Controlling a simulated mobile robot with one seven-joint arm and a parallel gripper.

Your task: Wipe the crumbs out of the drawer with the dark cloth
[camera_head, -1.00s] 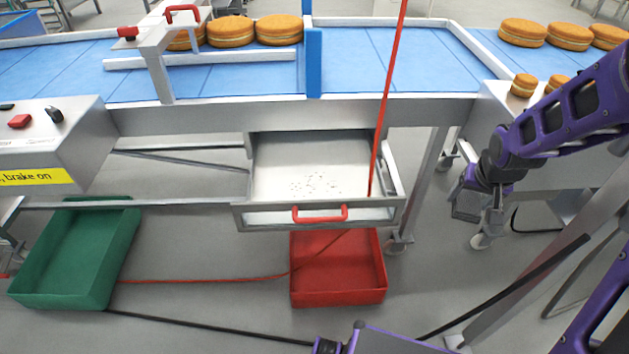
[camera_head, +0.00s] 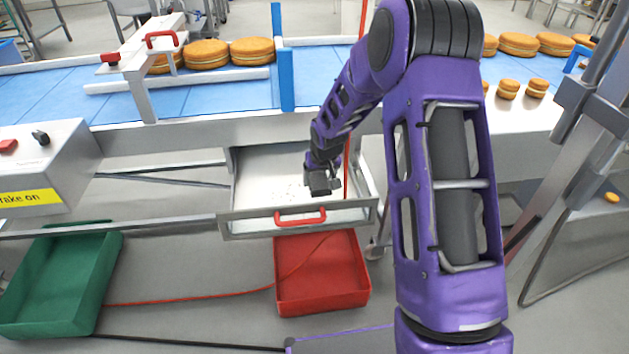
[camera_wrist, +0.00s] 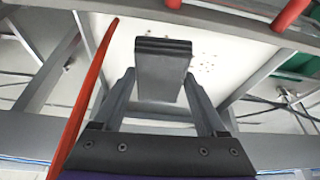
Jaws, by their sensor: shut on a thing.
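The drawer (camera_head: 248,228) is pulled open under the conveyor, with a pale interior and a red handle (camera_head: 300,216). Dark crumbs (camera_head: 292,192) lie scattered on its floor, left of my gripper; they also show in the wrist view (camera_wrist: 206,64). My gripper (camera_head: 323,178) is over the right part of the drawer, partly hiding its floor. In the wrist view, my gripper (camera_wrist: 160,88) is shut on the dark cloth (camera_wrist: 163,64), which appears as a thick grey folded pad between the fingers. I cannot tell whether the cloth touches the drawer floor.
A red cord (camera_head: 347,170) hangs close by my gripper and runs along the left of the wrist view (camera_wrist: 90,90). A red crate (camera_head: 322,308) stands below the drawer, a green crate (camera_head: 62,275) at left. The conveyor (camera_head: 210,103) with cakes lies above and behind.

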